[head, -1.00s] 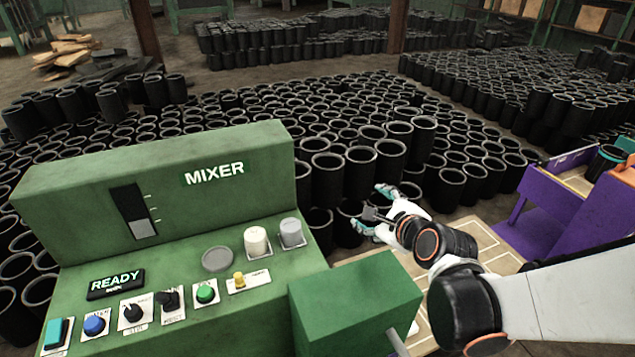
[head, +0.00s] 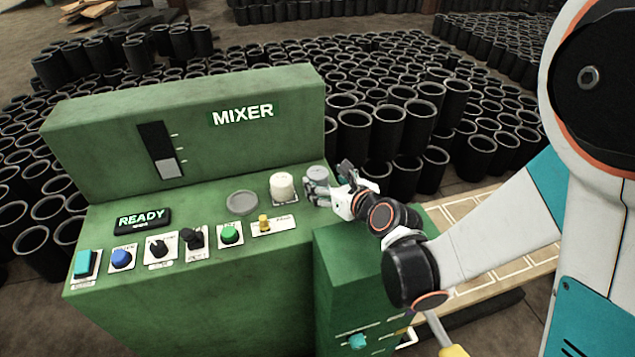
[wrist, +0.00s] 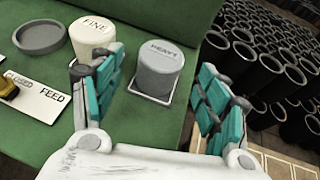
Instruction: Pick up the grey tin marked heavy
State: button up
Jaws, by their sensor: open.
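The grey tin (wrist: 160,69) stands upright on a white-edged square on the green mixer console, with HEAVY on its lid, in the wrist view. In the head view the grey tin (head: 318,174) shows at the console's right end, partly hidden by my gripper (head: 331,180). In the wrist view my gripper (wrist: 160,100) is open, with teal pads on both sides. The tin is ahead between the fingers, nearer the left one, and I cannot tell whether any finger touches it. The cream tin marked FINE (wrist: 93,38) stands just left of the left finger.
A round grey dish (head: 242,203) lies left of the tins. Knobs, buttons and a FEED label (wrist: 45,98) line the console (head: 190,270). A tall panel marked MIXER (head: 190,130) rises behind. Many black sleeves (head: 445,105) stand beyond the console.

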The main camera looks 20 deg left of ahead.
aim_at(322, 177)
jog(key=shift+b+x, duration=0.95)
jog(key=shift+x, duration=1.85)
jog(key=shift+r, duration=0.3)
jog(key=c, duration=1.3)
